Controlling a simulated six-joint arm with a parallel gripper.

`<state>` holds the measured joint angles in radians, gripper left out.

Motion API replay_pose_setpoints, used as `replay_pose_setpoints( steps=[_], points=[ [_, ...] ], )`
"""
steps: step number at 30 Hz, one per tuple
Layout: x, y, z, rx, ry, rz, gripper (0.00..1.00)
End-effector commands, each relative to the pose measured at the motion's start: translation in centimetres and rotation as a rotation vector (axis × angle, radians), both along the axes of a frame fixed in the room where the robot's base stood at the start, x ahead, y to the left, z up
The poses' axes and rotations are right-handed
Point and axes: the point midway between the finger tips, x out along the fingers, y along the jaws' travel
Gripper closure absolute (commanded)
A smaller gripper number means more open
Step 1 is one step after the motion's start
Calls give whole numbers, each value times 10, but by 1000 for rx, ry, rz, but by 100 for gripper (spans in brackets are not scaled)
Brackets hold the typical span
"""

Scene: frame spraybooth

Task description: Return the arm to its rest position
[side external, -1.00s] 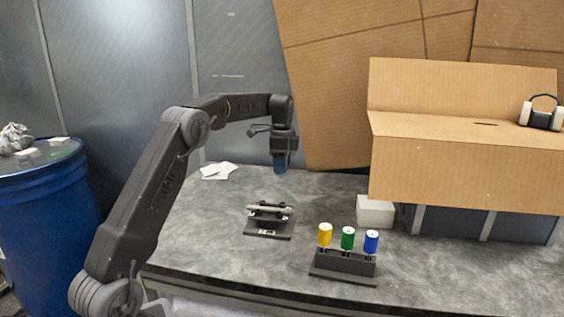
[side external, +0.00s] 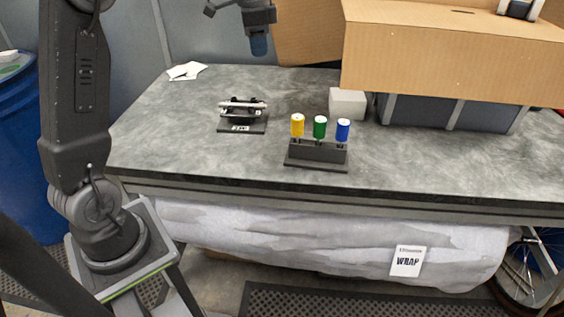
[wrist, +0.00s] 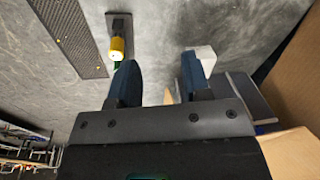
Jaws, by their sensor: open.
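My gripper (side external: 259,45) is near the top edge in the side external view, pointing down above the back of the grey workbench (side external: 420,150). In the wrist view its two blue fingers (wrist: 158,78) stand apart with nothing held between them. My upper arm stands nearly upright at the left of the side external view; its elbow is cut off by the top edge.
A black rack (side external: 317,153) holds yellow, green and blue cylinders. A small dark stand (side external: 242,127) carries a metallic part. A white block (side external: 347,103) sits beside a cardboard box (side external: 450,55). A blue drum (side external: 22,150) stands left.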

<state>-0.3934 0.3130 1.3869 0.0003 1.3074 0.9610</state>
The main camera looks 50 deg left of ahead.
Motion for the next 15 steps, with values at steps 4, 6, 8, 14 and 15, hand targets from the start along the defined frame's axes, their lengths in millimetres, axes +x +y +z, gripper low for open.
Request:
replay_pose_setpoints(
  steps=[4,6,8,14,15],
  points=[
    [-45,-57,21,-5,-83,104,56],
    [-69,-79,25,-15,-123,156,56],
    [-89,-97,26,-27,-156,200,56],
    [-163,-146,12,-92,-262,344,56],
    [-176,-154,6,-108,-282,371,56]
  ],
)
